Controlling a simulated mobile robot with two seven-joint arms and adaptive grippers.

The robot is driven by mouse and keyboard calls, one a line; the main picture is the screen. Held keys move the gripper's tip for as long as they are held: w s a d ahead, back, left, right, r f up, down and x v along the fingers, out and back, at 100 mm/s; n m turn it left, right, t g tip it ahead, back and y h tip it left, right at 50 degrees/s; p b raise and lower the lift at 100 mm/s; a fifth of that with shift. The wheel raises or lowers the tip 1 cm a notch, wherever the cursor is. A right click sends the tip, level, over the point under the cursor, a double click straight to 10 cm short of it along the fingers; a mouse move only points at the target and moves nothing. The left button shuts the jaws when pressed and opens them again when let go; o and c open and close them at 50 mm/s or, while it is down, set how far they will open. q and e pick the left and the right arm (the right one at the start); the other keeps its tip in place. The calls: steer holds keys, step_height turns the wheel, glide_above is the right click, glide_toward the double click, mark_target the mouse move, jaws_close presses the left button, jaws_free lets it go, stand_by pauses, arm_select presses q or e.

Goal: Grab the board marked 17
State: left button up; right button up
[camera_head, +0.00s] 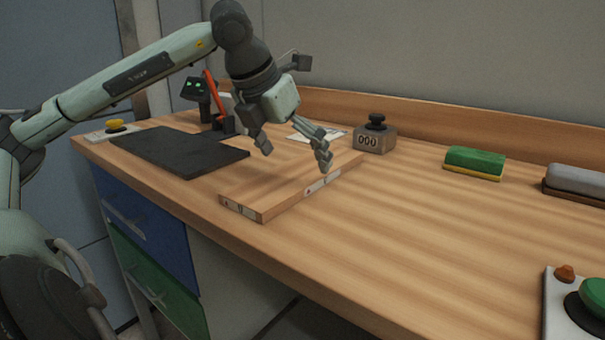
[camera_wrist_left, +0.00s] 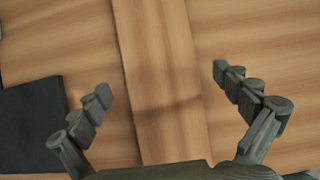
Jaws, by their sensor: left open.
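A wooden board (camera_head: 272,187) lies flat on the wooden workbench (camera_head: 430,235), near its front edge. Small white labels sit on its near end and long side; their print is too small to read as 17. My left gripper (camera_head: 297,157) is open and empty above the board, fingers pointing down. In the left wrist view the board (camera_wrist_left: 165,60) runs as a band between the spread fingers of the left gripper (camera_wrist_left: 161,84), with gaps on both sides. No contact shows. My right gripper is not in view.
A black mat (camera_head: 178,150) lies left of the board. A counter block (camera_head: 375,138) stands behind it, near a paper sheet (camera_head: 318,132). A green eraser-like block (camera_head: 474,162) and a grey one (camera_head: 577,181) lie right. A green button box (camera_head: 580,305) stands at the near right. The middle bench is clear.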

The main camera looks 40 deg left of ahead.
arm_select(q)
steer(key=shift+x, duration=1.1)
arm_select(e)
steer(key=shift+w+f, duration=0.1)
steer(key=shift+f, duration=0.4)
arm_select(q)
steer(key=c, duration=1.4)
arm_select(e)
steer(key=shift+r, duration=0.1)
arm_select(q)
steer(key=shift+r, duration=0.1)
